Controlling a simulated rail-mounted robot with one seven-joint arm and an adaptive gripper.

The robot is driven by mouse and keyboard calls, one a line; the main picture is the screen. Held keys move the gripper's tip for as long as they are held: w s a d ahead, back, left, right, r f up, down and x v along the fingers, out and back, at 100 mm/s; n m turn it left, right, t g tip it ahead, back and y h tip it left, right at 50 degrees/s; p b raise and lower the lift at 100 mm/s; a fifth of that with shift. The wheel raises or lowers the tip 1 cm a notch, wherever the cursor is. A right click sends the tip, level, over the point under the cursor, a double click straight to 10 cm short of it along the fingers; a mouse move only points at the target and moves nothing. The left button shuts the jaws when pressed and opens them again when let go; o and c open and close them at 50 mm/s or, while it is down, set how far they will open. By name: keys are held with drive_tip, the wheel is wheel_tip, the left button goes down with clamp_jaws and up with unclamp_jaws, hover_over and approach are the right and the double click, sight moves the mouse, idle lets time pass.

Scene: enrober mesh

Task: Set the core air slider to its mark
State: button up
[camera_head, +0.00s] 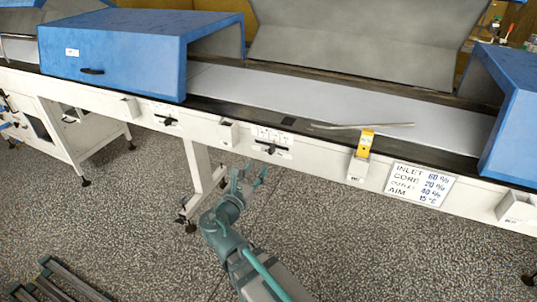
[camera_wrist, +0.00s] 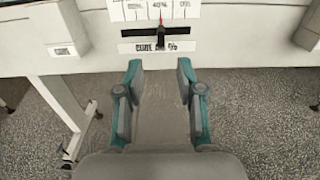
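The core air slider (camera_wrist: 161,36) is a dark handle on a short black horizontal slot in the white machine side, above a label that seems to read "CORE AIR %" (camera_wrist: 158,47). It stands near the middle of its slot, with a small red detail at its top. A percent scale (camera_wrist: 155,9) is above it, cut off by the picture's top edge. The slider also shows in the head view (camera_head: 270,149). My gripper (camera_wrist: 158,68) is open and empty, just below and in front of the slider, apart from it. It shows small in the head view (camera_head: 252,172).
A sign (camera_head: 420,184) lists inlet 60, core 20, a third line 40, and aim 15 °C. A similar slider (camera_head: 167,121) is farther left. White boxes (camera_head: 228,133) project either side of the core slider. A yellow-topped tool (camera_head: 365,142) and a metal rod (camera_head: 362,126) are to the right.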

sight(270, 152)
drive_tip(key=x, duration=1)
drive_tip(key=shift+w+d, duration=0.15)
drive_tip(key=shift+w, duration=0.15)
clamp_jaws()
